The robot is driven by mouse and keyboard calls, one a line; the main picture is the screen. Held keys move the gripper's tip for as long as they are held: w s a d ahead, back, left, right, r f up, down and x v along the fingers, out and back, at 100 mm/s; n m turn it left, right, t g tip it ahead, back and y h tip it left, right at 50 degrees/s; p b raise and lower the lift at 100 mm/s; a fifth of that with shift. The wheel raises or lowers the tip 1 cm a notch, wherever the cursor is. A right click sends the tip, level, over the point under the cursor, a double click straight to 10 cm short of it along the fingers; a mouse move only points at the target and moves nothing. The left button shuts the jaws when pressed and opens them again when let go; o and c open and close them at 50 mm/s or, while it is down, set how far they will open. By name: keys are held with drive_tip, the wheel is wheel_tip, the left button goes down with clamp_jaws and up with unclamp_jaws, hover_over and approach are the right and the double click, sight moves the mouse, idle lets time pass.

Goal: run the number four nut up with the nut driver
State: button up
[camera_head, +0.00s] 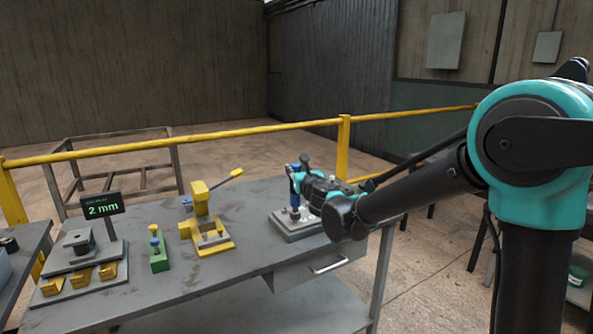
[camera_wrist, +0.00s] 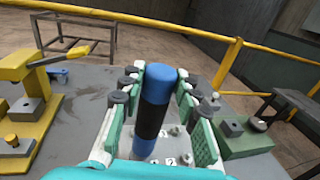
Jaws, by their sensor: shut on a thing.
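The nut driver (camera_wrist: 153,105), with a blue top, a black band and a blue lower part, stands roughly upright between the pads of my gripper (camera_wrist: 162,88). My gripper is shut on it. In the head view, the blue driver (camera_head: 294,188) shows at the left of my gripper (camera_head: 301,176), above a grey plate (camera_head: 297,229) on the bench. In the wrist view, small studs and number labels show on the plate beneath, partly hidden by driver and fingers. The number four nut cannot be made out, nor whether the driver's tip touches a nut.
A yellow toggle clamp (camera_head: 207,229) stands left of the plate on the grey bench (camera_head: 245,262). Further left are a green block (camera_head: 159,256) and a gauge stand with a "2 mm" display (camera_head: 102,206). A green fixture (camera_wrist: 244,142) is close on the right. A yellow rail (camera_head: 240,136) runs behind.

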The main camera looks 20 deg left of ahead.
clamp_jaws()
drive_tip(key=shift+f, duration=1)
idle(1.9)
drive_tip(key=shift+r, duration=3.55)
